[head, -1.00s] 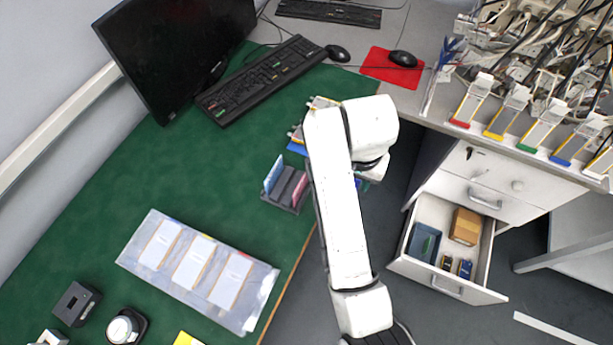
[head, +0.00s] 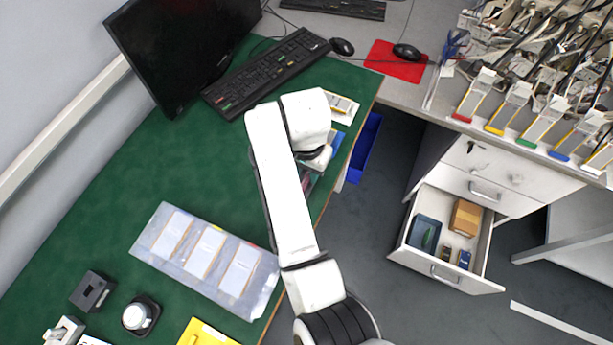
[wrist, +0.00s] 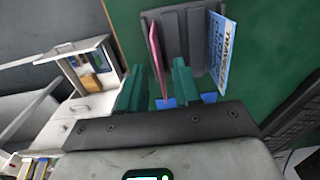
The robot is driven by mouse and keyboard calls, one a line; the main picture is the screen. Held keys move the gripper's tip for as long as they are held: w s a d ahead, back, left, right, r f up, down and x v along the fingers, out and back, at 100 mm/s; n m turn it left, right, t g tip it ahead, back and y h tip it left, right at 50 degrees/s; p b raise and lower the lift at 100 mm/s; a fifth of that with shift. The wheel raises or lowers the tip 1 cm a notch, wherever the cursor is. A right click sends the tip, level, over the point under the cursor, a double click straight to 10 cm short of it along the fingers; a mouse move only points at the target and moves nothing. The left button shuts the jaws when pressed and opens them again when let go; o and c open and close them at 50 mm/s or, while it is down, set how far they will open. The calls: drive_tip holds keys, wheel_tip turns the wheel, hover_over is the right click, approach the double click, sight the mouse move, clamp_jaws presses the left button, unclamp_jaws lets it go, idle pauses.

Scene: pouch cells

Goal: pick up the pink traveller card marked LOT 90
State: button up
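The pink card (wrist: 156,50) stands edge-on in the dark slotted rack (wrist: 188,40) in the wrist view; no lot marking on it can be read. My gripper (wrist: 158,78) is open, with one green finger on each side of the pink card's near edge. Gaps show between card and fingers. A blue traveller card (wrist: 221,55) stands at the right side of the rack, outside the fingers. In the head view my arm hides the gripper and most of the rack; a pinkish sliver of card (head: 308,182) shows beside the arm.
A clear tray with white pouches (head: 150,243) lies on the green bench (head: 180,150). A keyboard (head: 265,72) and monitor (head: 185,45) stand behind. A blue bin (head: 366,150) is by the bench edge. An open drawer (head: 448,270) is at the right.

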drive_tip(key=shift+f, duration=1.6)
clamp_jaws()
